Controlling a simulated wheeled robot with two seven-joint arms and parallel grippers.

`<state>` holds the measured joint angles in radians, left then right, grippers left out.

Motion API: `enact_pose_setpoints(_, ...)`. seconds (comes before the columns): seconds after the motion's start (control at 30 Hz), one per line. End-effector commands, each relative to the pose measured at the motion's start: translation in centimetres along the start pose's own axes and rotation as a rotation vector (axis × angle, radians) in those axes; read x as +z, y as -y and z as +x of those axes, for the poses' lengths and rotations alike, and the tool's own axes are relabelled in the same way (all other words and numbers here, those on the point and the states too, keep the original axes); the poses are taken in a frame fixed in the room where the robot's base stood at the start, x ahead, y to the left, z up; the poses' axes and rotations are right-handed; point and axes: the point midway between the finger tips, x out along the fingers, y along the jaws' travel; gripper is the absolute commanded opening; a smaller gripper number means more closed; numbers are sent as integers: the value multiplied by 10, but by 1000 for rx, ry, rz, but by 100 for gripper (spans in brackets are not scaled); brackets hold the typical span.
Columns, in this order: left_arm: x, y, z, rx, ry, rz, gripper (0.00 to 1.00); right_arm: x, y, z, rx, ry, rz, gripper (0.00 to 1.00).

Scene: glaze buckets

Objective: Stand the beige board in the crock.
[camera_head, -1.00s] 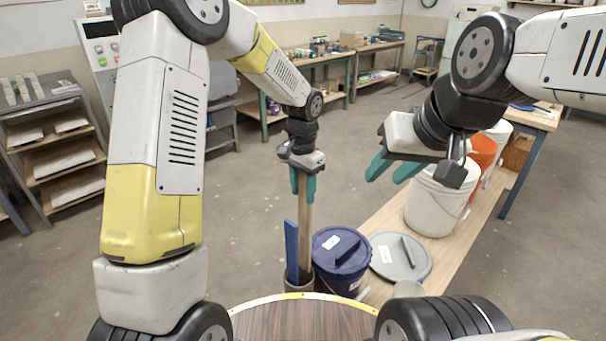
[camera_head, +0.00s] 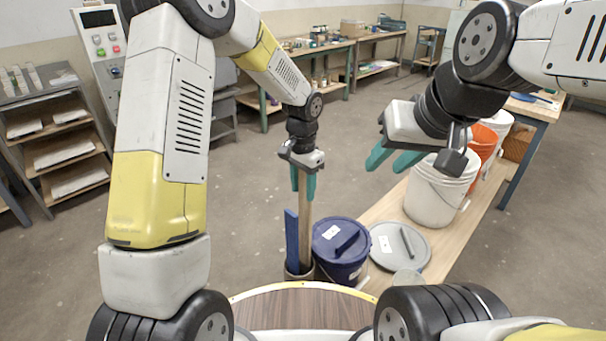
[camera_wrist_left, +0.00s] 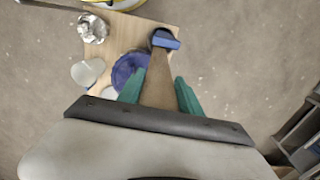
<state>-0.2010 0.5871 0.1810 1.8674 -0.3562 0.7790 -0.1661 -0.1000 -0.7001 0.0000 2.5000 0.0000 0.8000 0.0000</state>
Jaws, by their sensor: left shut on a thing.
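My left gripper (camera_head: 304,182) is shut on the upper part of the beige board (camera_head: 305,220), which hangs upright below it. The beige board also shows in the left wrist view (camera_wrist_left: 157,82), between the green fingers. Its lower end goes down into the mouth of the brown crock (camera_head: 298,274); I cannot tell whether it touches the bottom. A blue board (camera_head: 291,240) stands in the same crock, left of the beige one, and also shows in the left wrist view (camera_wrist_left: 166,41).
A blue-lidded bucket (camera_head: 340,262) stands close to the crock's right. A grey lid (camera_head: 401,246) lies on the wooden bench (camera_head: 384,211), with a white bucket (camera_head: 432,200) and an orange bucket (camera_head: 484,145) behind. A round dark wooden surface (camera_head: 300,308) is in front.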

Motion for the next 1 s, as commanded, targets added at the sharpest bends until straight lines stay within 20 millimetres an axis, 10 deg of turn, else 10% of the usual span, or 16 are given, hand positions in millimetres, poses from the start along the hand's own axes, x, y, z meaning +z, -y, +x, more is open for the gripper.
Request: enact_pose_setpoints(1.0,0,0,41,0,0,0,0,0,0,0,0,0,0,36)
